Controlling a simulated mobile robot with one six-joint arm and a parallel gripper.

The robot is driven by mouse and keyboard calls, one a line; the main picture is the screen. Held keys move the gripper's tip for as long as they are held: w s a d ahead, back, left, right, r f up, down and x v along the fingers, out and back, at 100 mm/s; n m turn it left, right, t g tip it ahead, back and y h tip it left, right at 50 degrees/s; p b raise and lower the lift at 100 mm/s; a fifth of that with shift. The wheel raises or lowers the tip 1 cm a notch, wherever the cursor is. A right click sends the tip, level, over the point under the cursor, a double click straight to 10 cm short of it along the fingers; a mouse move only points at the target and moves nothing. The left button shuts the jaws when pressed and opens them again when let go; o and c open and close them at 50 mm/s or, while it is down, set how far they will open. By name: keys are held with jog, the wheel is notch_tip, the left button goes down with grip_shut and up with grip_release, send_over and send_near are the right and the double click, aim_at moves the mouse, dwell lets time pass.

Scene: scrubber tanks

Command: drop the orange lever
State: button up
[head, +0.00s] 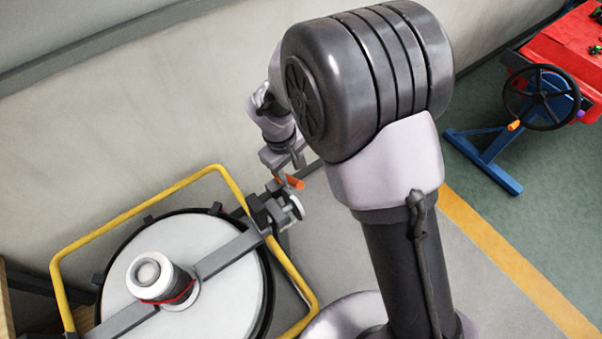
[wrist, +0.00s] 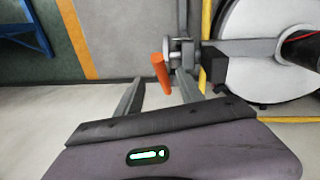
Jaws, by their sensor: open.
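The orange lever (head: 291,182) sticks out from the grey clamp fitting at the tank's upper right edge in the head view. In the wrist view the orange lever (wrist: 160,73) stands tilted, its free end in the gap between my fingers. My gripper (head: 285,170) is just above the lever in the head view. My gripper (wrist: 159,84) is open in the wrist view, with a finger on each side of the lever. Clear space shows between the lever and both fingers. I cannot tell exactly how deep the lever sits between them.
The round white tank lid (head: 220,297) has a grey bar across it and a yellow rail (head: 140,212) around it. A pale wall (head: 130,130) rises behind. A red table (head: 560,45) with a black handwheel (head: 541,97) stands far right.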

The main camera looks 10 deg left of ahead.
aim_at(296, 181)
jog(key=f, duration=0.3)
jog(key=w+f+b, duration=0.1)
jog(key=f, duration=0.2)
jog(key=d+f+b, duration=0.1)
jog(key=f, duration=0.2)
jog(key=shift+w+f, duration=0.15)
jog(key=shift+f, duration=0.2)
grip_shut()
dwell(0.8)
